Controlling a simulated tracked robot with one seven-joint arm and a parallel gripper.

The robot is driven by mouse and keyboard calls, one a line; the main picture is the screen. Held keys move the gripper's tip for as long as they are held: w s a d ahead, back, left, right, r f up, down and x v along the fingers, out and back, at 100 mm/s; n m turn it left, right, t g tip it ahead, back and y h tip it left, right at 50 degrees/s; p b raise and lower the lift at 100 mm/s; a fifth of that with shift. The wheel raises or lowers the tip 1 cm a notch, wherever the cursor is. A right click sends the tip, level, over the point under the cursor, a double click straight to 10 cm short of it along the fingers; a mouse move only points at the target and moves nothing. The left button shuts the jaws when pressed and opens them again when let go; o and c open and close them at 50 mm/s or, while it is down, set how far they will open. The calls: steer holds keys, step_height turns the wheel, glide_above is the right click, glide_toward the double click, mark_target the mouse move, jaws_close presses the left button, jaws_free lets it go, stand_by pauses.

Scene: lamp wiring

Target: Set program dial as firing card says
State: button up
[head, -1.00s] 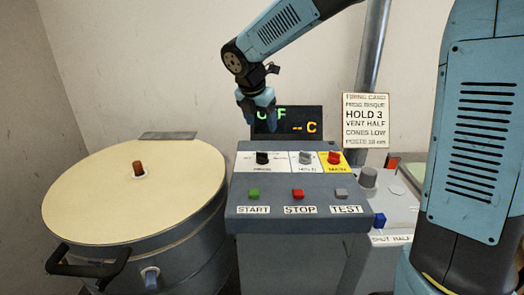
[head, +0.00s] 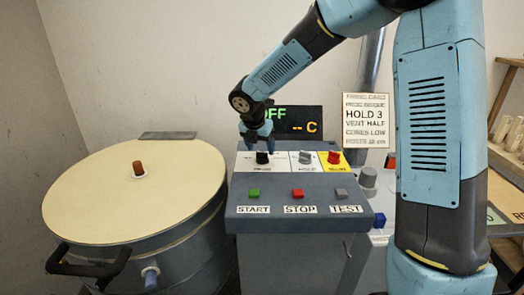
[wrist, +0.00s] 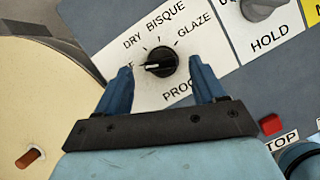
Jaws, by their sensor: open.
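The program dial (wrist: 161,61) is a black knob on a white strip of the control panel (head: 240,185), marked DRY, BISQUE and GLAZE, with one label at the left partly hidden. Its white pointer points left, toward that hidden label. The dial also shows in the head view (head: 262,158). The firing card (head: 366,119) on the wall reads PROG BISQUE, HOLD 3, VENT HALF and CONES LOW. My gripper (head: 258,138) is open over the dial. In the wrist view its blue fingers (wrist: 161,68) stand either side of the knob, with gaps showing.
The HOLD knob (head: 305,157) and a red knob on yellow (head: 334,158) sit close to the right of the dial. START (head: 254,193), STOP (head: 298,193) and TEST (head: 341,193) buttons lie below. The display (head: 298,124) reads OFF behind my gripper. A round kiln (head: 110,195) stands left.

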mark_target(262, 156)
steer(key=shift+x, duration=1.2)
steer(key=shift+c, duration=0.2)
steer(key=c, duration=1)
